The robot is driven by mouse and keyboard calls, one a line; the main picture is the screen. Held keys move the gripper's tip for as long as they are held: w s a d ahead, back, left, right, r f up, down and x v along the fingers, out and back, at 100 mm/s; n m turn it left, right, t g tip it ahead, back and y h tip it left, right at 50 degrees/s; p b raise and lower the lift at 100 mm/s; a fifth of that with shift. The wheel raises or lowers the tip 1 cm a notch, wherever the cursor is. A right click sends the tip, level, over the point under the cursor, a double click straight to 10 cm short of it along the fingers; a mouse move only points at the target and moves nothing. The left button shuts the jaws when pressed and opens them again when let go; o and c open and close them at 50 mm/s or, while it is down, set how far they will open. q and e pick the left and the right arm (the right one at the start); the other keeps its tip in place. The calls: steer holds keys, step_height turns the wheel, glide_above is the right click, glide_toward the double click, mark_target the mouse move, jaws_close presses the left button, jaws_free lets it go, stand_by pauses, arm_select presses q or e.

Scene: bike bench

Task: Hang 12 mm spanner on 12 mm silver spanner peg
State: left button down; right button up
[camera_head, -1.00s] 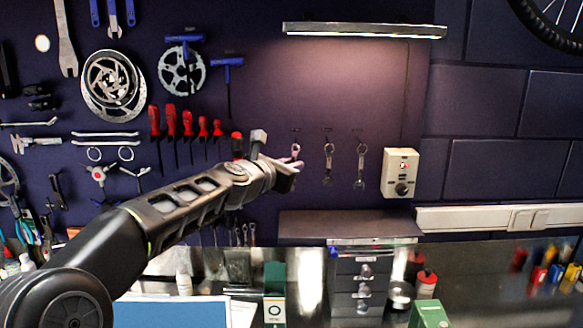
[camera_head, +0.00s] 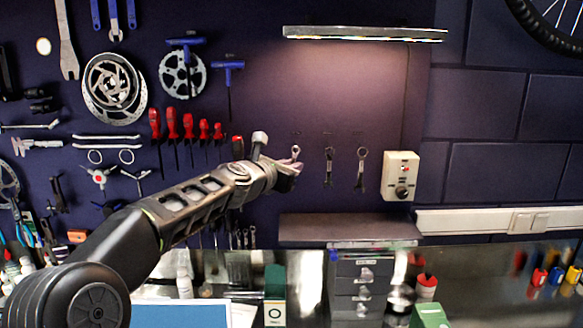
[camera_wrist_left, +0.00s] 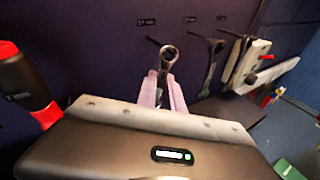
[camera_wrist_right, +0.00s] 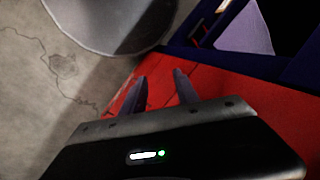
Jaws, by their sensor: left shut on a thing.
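My left gripper (camera_wrist_left: 163,92) is shut on a silver spanner (camera_wrist_left: 168,56), whose ring end stands up above the fingers in the left wrist view. The ring is close to a thin dark peg (camera_wrist_left: 152,40) under a small label on the wall; I cannot tell whether the peg passes through it. In the head view the spanner's ring (camera_head: 295,150) shows just above my left gripper (camera_head: 294,167), left of two hanging spanners. The fingers hide the spanner's lower part. My right gripper (camera_wrist_right: 161,92) shows only in the right wrist view, fingers apart and empty.
Two spanners (camera_head: 329,165) (camera_head: 361,167) hang to the right, near a white control box (camera_head: 401,176). Red-handled screwdrivers (camera_head: 188,127) hang to the left. A drawer cabinet (camera_head: 362,285) stands below. A red surface (camera_wrist_right: 220,95) lies under my right gripper.

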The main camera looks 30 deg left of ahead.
arm_select(q)
steer(key=c, duration=1.4)
jaws_free()
